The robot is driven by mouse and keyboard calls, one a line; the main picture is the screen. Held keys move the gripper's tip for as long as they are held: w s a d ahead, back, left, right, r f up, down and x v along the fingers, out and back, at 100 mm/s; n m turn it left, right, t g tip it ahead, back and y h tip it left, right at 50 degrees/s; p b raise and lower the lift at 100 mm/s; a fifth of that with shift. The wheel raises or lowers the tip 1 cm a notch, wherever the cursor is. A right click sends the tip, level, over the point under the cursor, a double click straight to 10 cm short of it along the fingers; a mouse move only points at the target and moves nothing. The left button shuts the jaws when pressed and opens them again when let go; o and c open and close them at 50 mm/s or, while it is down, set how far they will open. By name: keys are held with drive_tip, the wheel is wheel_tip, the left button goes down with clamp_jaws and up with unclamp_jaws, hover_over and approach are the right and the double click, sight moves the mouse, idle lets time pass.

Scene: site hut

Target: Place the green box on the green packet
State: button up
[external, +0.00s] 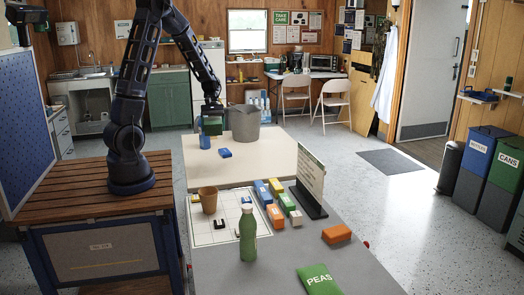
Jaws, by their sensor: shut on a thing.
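The green box (212,127) is held in the air by my gripper (212,112), which is shut on it, over the far beige table. It is beside the grey bucket and apart from it in the picture. The green packet (320,281), marked PEAS, lies flat at the near right end of the grey table, well away from my gripper. The fingertips are small and partly hidden at this distance.
On the grey table (270,275) are a green bottle (248,235), brown cup (208,200), several coloured boxes, an upright sign (310,175) and an orange box (337,234).

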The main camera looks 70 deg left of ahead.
wheel_tip(320, 180, up, 8)
drive_tip(key=w+d+r+m+g+y, duration=0.15)
drive_tip(key=w+d+m, duration=0.55)
drive_tip(key=w+d, duration=1.8)
drive_tip(key=w+d+m+g, duration=0.1)
drive_tip(key=w+d, duration=0.1)
drive_tip(key=d, duration=0.7)
drive_tip(key=w+d+m+g, duration=0.1)
drive_tip(key=w+d+m, duration=0.15)
drive_tip(key=d, duration=0.55)
drive_tip(key=m+y, duration=0.3)
drive_tip(key=m, duration=0.3)
hover_over(313, 280)
drive_tip(key=w, duration=0.2)
drive_tip(key=shift+g, duration=0.25)
drive_tip(key=f, duration=2.1)
drive_tip(key=shift+s+f, duration=0.25)
drive_tip(key=shift+f, duration=2.65)
